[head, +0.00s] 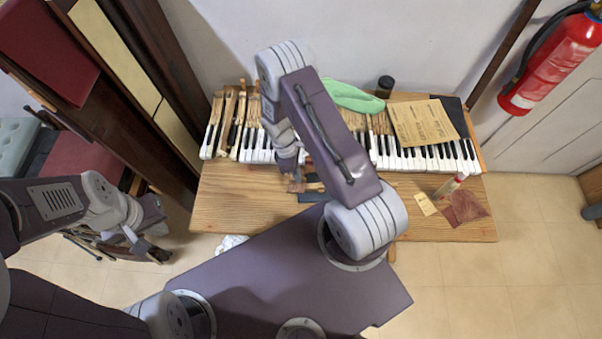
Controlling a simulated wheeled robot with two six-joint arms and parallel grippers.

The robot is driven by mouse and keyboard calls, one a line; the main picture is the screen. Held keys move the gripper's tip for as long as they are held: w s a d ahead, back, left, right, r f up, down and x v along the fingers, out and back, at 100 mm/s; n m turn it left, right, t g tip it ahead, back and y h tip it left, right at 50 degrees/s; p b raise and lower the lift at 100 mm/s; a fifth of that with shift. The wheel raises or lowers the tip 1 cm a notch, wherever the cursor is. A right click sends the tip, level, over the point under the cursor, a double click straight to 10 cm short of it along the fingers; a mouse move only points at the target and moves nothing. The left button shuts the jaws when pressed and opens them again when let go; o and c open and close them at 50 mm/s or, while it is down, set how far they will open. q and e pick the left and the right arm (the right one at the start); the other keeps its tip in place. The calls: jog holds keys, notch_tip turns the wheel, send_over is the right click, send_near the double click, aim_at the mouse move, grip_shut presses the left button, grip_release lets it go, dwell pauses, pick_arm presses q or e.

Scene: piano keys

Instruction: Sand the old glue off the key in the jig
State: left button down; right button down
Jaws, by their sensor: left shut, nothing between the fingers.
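A wooden bench (225,205) carries a long row of piano keys (440,158). Small dark and brown pieces (313,188) lie at the bench's middle, in front of the keys. The jig and its key may be among them, but I cannot make them out. My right gripper (296,178) points down just left of these pieces. My own arm partly hides it, so its fingers and anything in them are unclear. My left gripper (158,256) is shut and empty, low at the left, off the bench. A reddish-brown sheet (467,207), perhaps sandpaper, lies at the right.
A printed brown paper (423,122), green cloth (352,96) and dark jar (384,86) are at the back. Several lifted keys (232,110) stand at the left. Bare wood lies front left.

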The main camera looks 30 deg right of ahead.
jog(key=shift+d+r, duration=0.1)
notch_tip(320, 180, up, 6)
jog(key=p, duration=0.5)
jog(key=shift+s, duration=0.1)
notch_tip(320, 180, up, 3)
jog(key=p, duration=0.2)
jog(key=shift+p, duration=0.35)
